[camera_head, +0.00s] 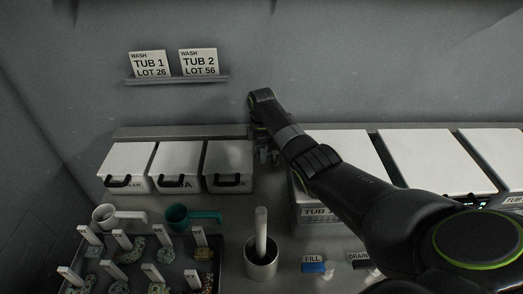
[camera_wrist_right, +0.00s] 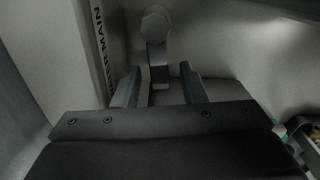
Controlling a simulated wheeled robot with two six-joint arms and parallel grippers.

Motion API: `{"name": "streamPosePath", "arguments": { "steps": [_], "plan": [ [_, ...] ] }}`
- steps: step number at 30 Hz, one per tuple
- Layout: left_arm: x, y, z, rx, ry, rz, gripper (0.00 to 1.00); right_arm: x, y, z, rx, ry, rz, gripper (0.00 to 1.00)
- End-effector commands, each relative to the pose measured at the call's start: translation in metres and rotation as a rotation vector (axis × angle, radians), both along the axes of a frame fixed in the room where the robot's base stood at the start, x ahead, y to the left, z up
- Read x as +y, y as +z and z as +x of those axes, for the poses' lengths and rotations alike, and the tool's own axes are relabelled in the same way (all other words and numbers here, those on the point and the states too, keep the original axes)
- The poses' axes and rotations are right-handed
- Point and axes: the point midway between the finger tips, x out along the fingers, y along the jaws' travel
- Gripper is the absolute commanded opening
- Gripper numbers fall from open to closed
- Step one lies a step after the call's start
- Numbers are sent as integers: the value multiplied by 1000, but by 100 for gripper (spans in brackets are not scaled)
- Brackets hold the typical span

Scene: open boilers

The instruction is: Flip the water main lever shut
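In the right wrist view, the grey water main lever (camera_wrist_right: 158,58) has a rounded top and a flat arm reaching down. My right gripper (camera_wrist_right: 158,84) is open, with one finger on each side of the lever's lower end. A gap shows on both sides; I cannot tell whether anything touches. In the head view my right gripper (camera_head: 267,154) is small and dark near the back wall, and my arm hides the lever. My left gripper is not in view.
Three lidded white boxes (camera_head: 178,165) stand left of my right gripper. Larger white-lidded tubs (camera_head: 415,160) stand to the right, partly behind my arm.

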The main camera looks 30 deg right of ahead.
Motion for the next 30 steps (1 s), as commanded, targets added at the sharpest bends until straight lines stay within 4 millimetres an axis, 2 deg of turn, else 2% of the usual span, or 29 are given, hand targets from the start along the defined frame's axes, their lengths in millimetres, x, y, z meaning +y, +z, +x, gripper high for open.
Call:
{"name": "streamPosePath", "arguments": {
  "steps": [1,6,9,19,28,29,30],
  "plan": [
    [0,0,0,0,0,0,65,0,0,0,0,0,0,32],
    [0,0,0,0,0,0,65,0,0,0,0,0,0,10],
    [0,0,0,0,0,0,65,0,0,0,0,0,0,0],
    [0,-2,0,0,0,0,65,-2,1,6,0,-121,1,0],
    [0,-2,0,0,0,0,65,-3,1,7,-1,-135,1,0],
    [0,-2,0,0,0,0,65,-3,1,7,-1,-135,1,22],
    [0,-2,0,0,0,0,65,-3,1,7,-1,-135,1,27]
  ]
}}
